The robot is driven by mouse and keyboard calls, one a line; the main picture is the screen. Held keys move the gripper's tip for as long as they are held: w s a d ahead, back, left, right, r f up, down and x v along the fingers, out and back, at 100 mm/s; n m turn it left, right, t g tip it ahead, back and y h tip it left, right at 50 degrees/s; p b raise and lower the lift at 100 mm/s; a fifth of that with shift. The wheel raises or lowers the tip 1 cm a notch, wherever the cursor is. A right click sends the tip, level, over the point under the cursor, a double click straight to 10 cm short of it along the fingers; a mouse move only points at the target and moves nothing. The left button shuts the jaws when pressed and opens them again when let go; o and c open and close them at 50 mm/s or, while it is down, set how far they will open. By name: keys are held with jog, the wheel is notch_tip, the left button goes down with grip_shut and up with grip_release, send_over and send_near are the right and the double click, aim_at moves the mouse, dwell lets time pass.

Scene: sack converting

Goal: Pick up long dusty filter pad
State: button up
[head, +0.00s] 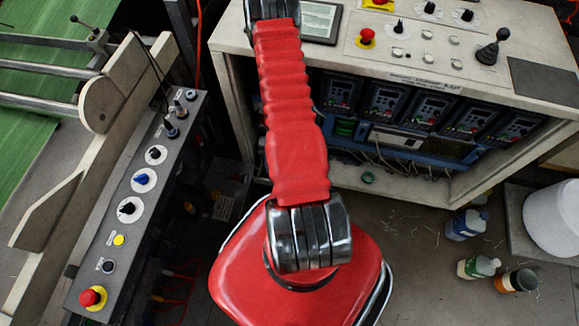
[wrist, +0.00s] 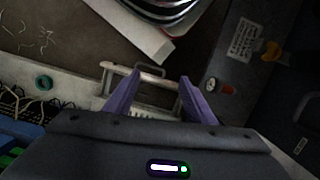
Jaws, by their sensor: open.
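My gripper (wrist: 160,77) shows in the wrist view with its two purple fingers apart. A pale, narrow framed piece (wrist: 122,69) with a bar and a small wire handle lies beyond and between the fingers. I cannot tell whether it is the long dusty filter pad, or whether the fingers touch it. No pad can be made out with certainty in either view. In the head view my red arm reaches up past the cabinet's left side, and my gripper is out of sight.
The control cabinet (head: 350,68) stands ahead, its open front showing drives and cables. A green ring (head: 368,177) lies inside. A button console (head: 140,190) runs along the left. Bottles (head: 467,224) and a white bucket (head: 553,218) stand at the right. Floor between is mostly clear.

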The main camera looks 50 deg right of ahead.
jog(key=w+d+f+m+t+h, duration=0.1)
jog(key=w+d+f+h, duration=0.1)
jog(key=d+f, duration=0.6)
jog(key=shift+d+f+m+t+h, duration=0.15)
jog(key=shift+f+m+t+h, duration=0.25)
jog(key=shift+f+h, duration=0.3)
jog(key=shift+f, duration=0.1)
jog(key=shift+w+d+f, duration=0.1)
jog(key=shift+d+f, duration=0.05)
jog(key=shift+f, duration=1.25)
jog(key=shift+s+d+f, duration=0.1)
jog(key=shift+d+f, duration=0.1)
jog(key=shift+f, duration=1.25)
jog(key=shift+w+d+f, duration=0.1)
jog(key=shift+d+f, duration=0.05)
jog(key=shift+f, duration=1.25)
jog(key=shift+f, duration=0.15)
